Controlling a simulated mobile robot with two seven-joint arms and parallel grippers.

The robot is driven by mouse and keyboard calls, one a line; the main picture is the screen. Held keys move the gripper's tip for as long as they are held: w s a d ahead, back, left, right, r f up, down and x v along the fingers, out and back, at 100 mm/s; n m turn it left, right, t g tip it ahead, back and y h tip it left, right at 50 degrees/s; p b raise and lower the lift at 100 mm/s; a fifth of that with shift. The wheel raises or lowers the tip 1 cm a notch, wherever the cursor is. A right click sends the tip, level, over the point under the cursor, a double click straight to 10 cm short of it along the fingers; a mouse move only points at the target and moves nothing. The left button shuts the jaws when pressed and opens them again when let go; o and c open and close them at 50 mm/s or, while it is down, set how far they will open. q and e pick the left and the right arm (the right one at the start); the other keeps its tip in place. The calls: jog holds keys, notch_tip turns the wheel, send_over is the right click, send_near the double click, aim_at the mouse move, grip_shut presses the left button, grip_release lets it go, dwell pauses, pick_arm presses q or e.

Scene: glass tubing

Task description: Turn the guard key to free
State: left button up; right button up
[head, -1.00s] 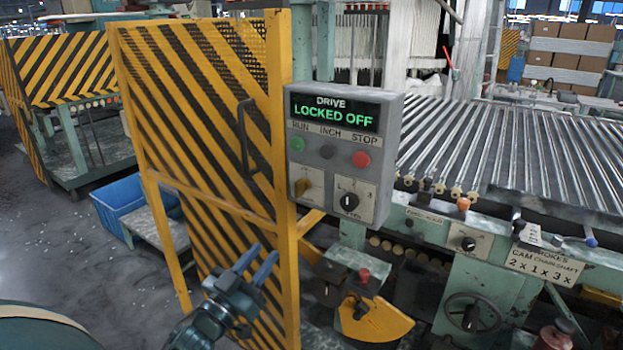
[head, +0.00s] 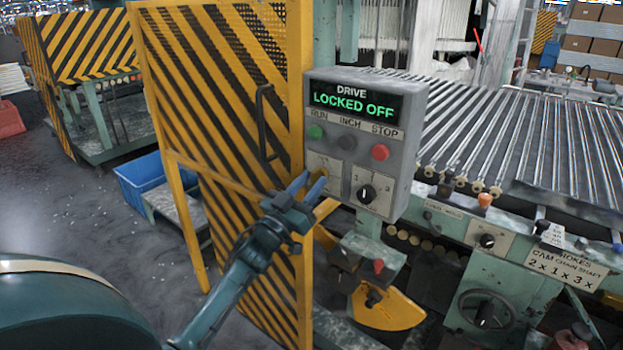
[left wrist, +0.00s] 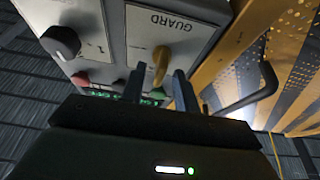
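The yellow guard key (left wrist: 161,62) sits on the plate labelled GUARD (left wrist: 168,30) of the grey drive box (head: 420,110). In the head view my left fingers largely cover the key. The box display (head: 353,103) reads DRIVE LOCKED OFF. My left gripper (head: 311,184) is open and empty, its two fingers pointing at the guard plate. In the left wrist view the key shows between and just beyond the fingertips (left wrist: 157,80); I cannot tell whether they touch it. My right gripper is not in view.
A black selector knob (head: 366,193) sits right of the guard plate, below the green, dark and red buttons. The striped guard door (head: 215,130) with its black handle (head: 263,125) stands close on the left. A blue bin (head: 140,183) is behind it. The roller bed (head: 500,140) lies right.

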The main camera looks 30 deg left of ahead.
pick_arm(q)
jog(key=shift+w+r, duration=0.15)
jog(key=shift+w, duration=0.3)
grip_shut()
